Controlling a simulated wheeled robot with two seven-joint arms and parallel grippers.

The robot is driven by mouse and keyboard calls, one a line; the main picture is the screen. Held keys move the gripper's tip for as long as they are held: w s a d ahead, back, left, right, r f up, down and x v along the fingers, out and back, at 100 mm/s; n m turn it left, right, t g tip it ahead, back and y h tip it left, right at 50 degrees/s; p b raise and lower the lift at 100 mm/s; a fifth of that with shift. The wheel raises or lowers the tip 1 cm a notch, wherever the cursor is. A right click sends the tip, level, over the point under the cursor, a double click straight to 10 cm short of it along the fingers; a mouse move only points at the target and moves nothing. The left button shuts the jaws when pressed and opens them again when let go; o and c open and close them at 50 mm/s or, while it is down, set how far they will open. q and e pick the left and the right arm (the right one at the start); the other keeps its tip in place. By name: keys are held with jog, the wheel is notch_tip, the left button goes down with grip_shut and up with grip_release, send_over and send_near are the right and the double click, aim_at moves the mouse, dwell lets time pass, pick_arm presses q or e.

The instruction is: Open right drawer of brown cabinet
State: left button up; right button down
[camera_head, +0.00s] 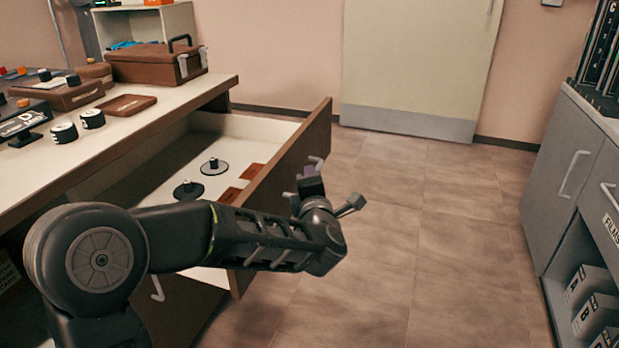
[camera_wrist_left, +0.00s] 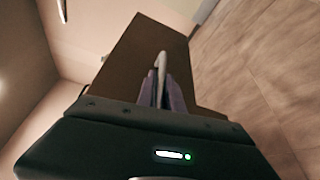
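The brown cabinet (camera_head: 150,140) with a pale top stands at the left. Its right drawer (camera_head: 259,127) is pulled well out, with a brown front panel (camera_head: 285,165) and a pale interior. Inside lie two black discs with knobs and small red-brown pieces. My left gripper (camera_head: 310,182) is at the outer face of the panel, at the pale handle (camera_head: 318,162). In the left wrist view, the purple fingers (camera_wrist_left: 164,92) lie close on both sides of the handle (camera_wrist_left: 160,62), shut on it. My left forearm hides part of the drawer. My right gripper is not in view.
A brown case (camera_head: 155,64) and several small items stand on the cabinet top. A grey cabinet (camera_head: 562,165) with binders stands at the right. A pale door (camera_head: 415,60) is at the back. The tiled floor (camera_head: 400,215) between the cabinets is clear.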

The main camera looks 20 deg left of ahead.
pick_arm(q)
jog(key=o, duration=0.4)
jog(key=shift+o, duration=0.2)
jog(key=shift+s+d+r, duration=0.1)
jog(key=shift+s+d, duration=0.05)
jog(key=shift+s, duration=0.3)
jog(key=p+v, duration=0.1)
jog(key=v, duration=0.5)
jog(key=shift+s+d+p, duration=0.15)
jog(key=shift+s+p, duration=0.2)
jog(key=shift+s, duration=0.05)
